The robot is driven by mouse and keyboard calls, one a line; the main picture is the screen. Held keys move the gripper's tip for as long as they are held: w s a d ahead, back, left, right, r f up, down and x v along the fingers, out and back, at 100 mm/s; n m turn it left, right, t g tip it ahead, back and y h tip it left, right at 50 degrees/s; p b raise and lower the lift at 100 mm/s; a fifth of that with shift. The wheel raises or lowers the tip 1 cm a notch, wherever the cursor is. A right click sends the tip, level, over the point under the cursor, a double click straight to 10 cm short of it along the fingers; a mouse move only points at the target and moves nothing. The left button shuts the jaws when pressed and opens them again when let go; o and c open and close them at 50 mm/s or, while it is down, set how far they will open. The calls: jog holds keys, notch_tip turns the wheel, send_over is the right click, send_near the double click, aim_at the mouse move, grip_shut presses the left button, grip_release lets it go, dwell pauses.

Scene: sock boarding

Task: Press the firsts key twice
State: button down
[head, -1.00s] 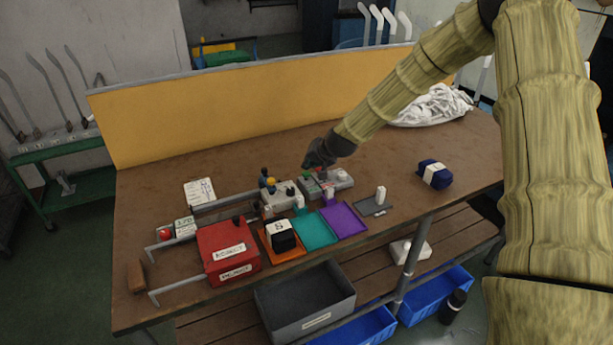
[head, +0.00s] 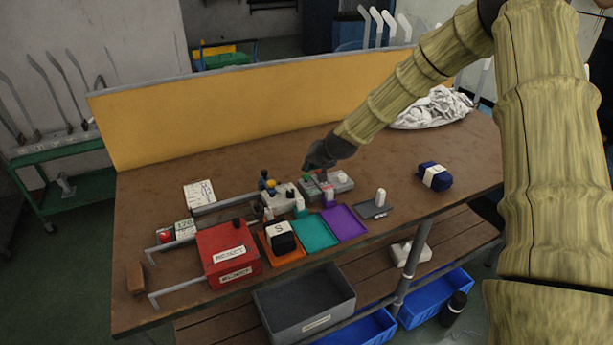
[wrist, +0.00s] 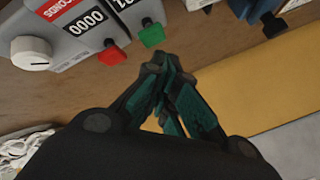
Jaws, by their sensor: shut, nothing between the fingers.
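A grey counter box (head: 335,186) stands on the bench, and its near part shows in the wrist view (wrist: 82,58). It has a green key (wrist: 151,34) and a red key (wrist: 111,54). The red key is by a display reading 0000 and a red label ending in "CONDS". The label by the green key is out of view, and its display is cut off. My gripper (wrist: 163,68) is shut and empty, its tips just beside the green key with a small visible gap. In the head view my gripper (head: 310,167) is at the counter's far left side.
A white knob (wrist: 31,53) is on the counter. Teal (head: 314,232) and purple (head: 343,222) trays lie in front. A red box (head: 228,252) is at left.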

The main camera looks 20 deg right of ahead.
jog(key=shift+f, duration=0.25)
jog(key=shift+f, duration=0.2)
jog(key=shift+f+b, duration=0.6)
jog(key=shift+f, duration=0.05)
dwell(1.3)
jog(key=shift+r, duration=0.15)
jog(key=shift+r+p, duration=0.75)
jog(key=shift+r, duration=0.2)
jog(key=shift+r+p, duration=1.65)
jog(key=shift+r, duration=0.9)
